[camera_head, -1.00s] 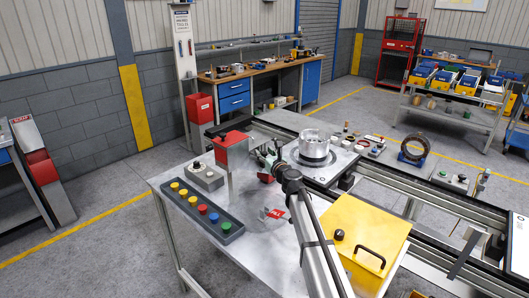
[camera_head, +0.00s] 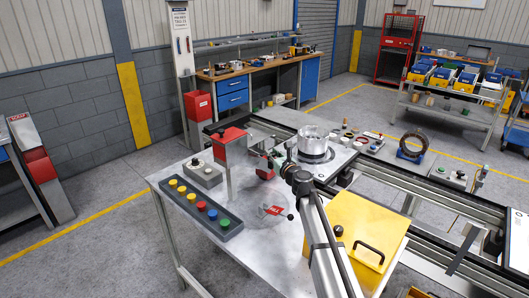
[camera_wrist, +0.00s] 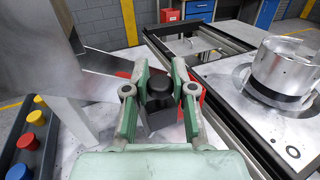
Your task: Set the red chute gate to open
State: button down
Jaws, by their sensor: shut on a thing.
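My gripper (camera_head: 277,160) is beside the metal chute stand, low over the grey table. In the wrist view its green-padded fingers (camera_wrist: 158,92) are shut on a black block-like handle (camera_wrist: 159,108). Red parts of what looks like the chute gate (camera_wrist: 193,97) show behind and beside the handle, partly hidden by the fingers. In the head view a small red part (camera_head: 265,173) shows under the gripper. How far the gate stands open cannot be told.
A button strip (camera_head: 202,206) and a grey switch box (camera_head: 203,174) are to the left. A yellow box (camera_head: 358,222) with a black handle is at right. A metal cylinder (camera_head: 313,142) stands behind right, beside the rail.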

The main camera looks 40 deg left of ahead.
jog(key=d, duration=0.3)
jog(key=c, duration=1.1)
grip_release()
jog(key=shift+o, duration=0.6)
jog(key=shift+d, duration=0.2)
jog(key=shift+a, duration=0.1)
jog(key=shift+s, duration=0.1)
jog(key=v, duration=1.2)
